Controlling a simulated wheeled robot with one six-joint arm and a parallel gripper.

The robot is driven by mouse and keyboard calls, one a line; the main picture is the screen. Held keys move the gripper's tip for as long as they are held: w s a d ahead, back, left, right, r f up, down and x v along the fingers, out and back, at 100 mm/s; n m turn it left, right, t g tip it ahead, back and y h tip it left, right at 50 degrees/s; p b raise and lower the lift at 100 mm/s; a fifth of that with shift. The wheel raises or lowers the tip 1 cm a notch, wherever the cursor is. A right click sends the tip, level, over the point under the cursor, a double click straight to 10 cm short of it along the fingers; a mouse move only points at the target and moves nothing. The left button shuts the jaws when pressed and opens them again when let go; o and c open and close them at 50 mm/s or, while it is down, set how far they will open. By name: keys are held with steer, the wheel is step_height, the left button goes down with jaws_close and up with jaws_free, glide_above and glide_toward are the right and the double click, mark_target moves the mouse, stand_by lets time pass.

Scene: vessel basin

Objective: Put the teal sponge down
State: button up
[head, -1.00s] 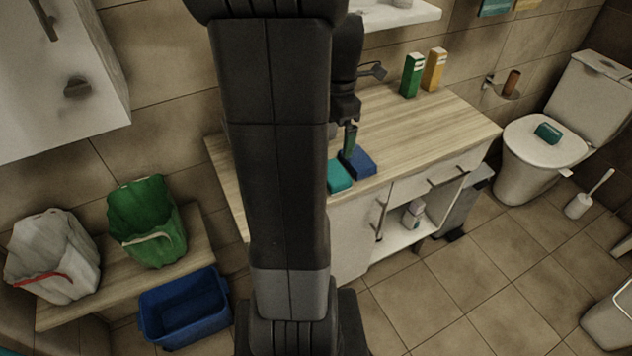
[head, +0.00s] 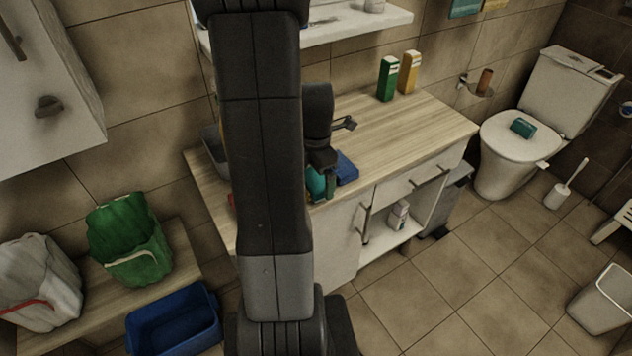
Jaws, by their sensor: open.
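A teal sponge (head: 316,180) shows at the front edge of the wooden counter, partly hidden behind my arm and gripper. My gripper (head: 327,186) is open and low at the counter's front edge, right beside the sponge. One finger overlaps the sponge in the picture; whether it touches cannot be told. A blue sponge-like block (head: 347,168) lies on the counter just right of the gripper. Another teal block (head: 523,128) lies on the closed toilet lid at the right.
The wooden counter (head: 400,128) is clear in its middle and right. A green carton (head: 388,79) and a yellow carton (head: 409,72) stand at its back. A green bag (head: 130,240), a white bag (head: 38,285) and a blue bin (head: 175,322) are at lower left.

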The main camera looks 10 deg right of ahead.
steer(key=shift+f, duration=0.85)
steer(key=c, duration=0.9)
steer(key=shift+c, duration=0.3)
steer(key=shift+r, duration=0.15)
